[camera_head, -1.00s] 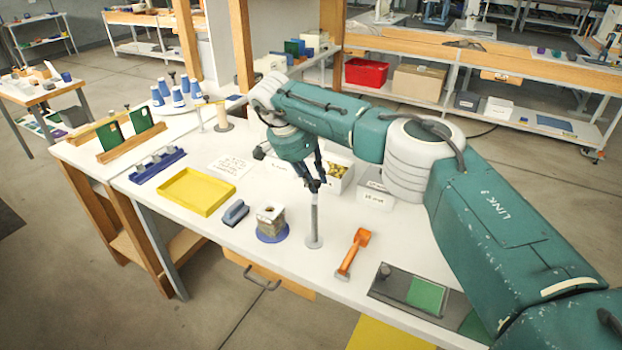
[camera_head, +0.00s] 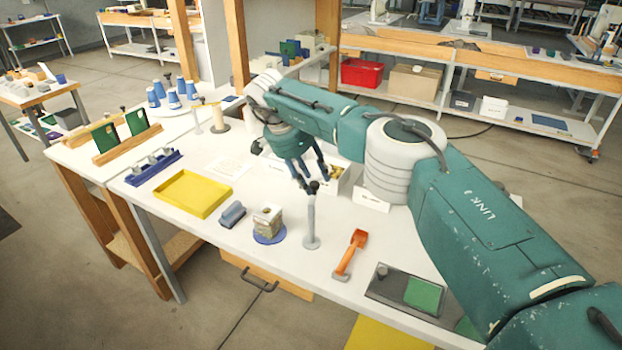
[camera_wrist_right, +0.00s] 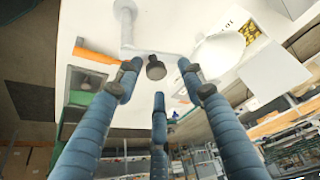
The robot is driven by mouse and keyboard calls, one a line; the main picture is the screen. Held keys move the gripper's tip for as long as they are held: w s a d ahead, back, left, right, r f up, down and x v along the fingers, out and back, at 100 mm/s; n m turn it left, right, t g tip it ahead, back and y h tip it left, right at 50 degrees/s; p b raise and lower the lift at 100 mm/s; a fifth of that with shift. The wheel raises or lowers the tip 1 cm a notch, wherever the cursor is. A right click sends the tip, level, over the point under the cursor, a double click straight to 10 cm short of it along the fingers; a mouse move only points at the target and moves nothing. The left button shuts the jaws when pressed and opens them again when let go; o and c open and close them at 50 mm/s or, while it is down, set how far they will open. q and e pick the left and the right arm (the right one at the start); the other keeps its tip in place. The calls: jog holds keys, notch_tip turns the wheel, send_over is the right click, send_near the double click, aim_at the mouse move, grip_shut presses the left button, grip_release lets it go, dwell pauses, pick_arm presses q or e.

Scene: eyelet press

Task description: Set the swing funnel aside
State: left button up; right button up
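The swing funnel shows in the right wrist view as a pale bowl (camera_wrist_right: 218,52) on a thin arm from an upright post (camera_wrist_right: 127,28). A dark knob (camera_wrist_right: 155,68) stands up from this arm. In the head view the grey post (camera_head: 311,228) stands on the bench with a dark knob (camera_head: 313,187) near its top; the funnel bowl is not clearly visible there. My right gripper (camera_head: 311,175) is just above the knob. Its fingers (camera_wrist_right: 157,85) are spread and empty, with the knob between their tips and no clear contact. My left gripper is out of view.
An orange-handled tool (camera_head: 351,254), a block on a blue disc (camera_head: 268,238) and a dark plate with a green pad (camera_head: 421,294) lie near the post. A yellow tray (camera_head: 190,208) is to the left. A box of yellow pieces (camera_wrist_right: 250,32) is close to the funnel.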

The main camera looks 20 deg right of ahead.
jog(key=shift+f, duration=0.2)
jog(key=v, duration=1.2)
